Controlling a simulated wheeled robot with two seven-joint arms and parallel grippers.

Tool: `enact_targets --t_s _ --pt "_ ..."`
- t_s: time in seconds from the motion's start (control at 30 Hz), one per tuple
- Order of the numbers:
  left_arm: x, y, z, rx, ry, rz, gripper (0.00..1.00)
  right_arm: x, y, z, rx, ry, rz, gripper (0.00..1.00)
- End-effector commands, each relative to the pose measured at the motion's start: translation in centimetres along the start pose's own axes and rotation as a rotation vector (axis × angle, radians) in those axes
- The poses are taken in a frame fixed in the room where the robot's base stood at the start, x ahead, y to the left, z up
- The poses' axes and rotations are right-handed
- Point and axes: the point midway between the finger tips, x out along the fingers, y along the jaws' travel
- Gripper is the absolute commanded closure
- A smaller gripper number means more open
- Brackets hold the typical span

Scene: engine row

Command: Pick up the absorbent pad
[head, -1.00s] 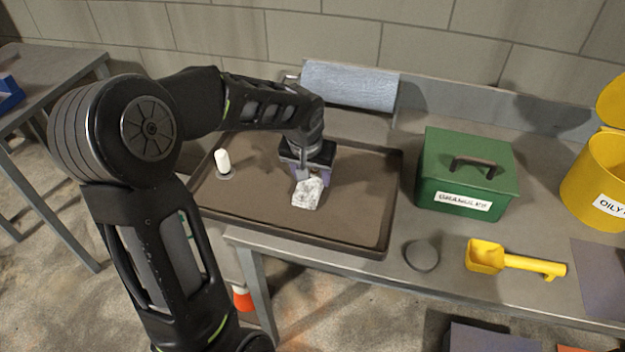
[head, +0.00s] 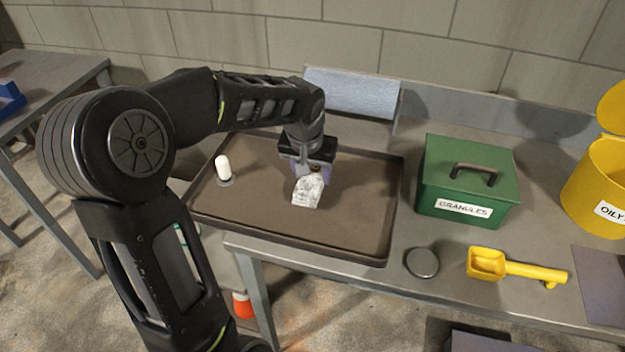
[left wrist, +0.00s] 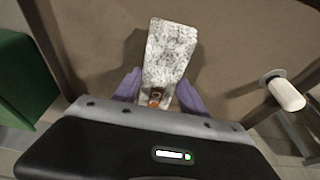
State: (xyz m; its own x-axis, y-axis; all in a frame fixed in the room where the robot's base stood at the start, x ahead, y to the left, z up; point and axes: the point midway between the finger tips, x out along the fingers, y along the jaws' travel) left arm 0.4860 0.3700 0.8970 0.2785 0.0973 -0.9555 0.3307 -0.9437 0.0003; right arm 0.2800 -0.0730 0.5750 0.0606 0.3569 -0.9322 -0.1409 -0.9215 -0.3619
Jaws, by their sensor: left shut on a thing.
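The absorbent pad (head: 308,191) is a white-grey speckled piece over the brown tray (head: 340,230). In the left wrist view the pad (left wrist: 170,50) stands out from between the purple fingers (left wrist: 160,95), with a brown stain at the gripped end. I cannot tell whether the pad still touches the tray. My right gripper is not in view.
To the right are a green granules box (head: 468,180), a yellow scoop (head: 515,267), a grey disc (head: 422,262) and a yellow oily-waste bin (head: 595,185). A blue-grey roll (head: 352,92) lies behind the tray.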

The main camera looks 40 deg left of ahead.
Motion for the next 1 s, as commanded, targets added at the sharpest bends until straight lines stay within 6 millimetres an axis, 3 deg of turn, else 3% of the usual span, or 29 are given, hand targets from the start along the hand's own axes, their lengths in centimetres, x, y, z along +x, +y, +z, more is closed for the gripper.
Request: enact_targets --t_s 0.2,0.4,1.0 --pt "-4.2 0.1 -1.4 0.001 0.005 0.000 0.95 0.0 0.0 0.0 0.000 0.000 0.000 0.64" --pt "-6.5 0.1 -2.1 0.001 0.002 0.001 0.95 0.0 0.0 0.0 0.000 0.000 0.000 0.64" --pt "-6.8 0.0 -2.1 0.001 0.000 0.000 0.95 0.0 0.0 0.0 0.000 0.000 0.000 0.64"
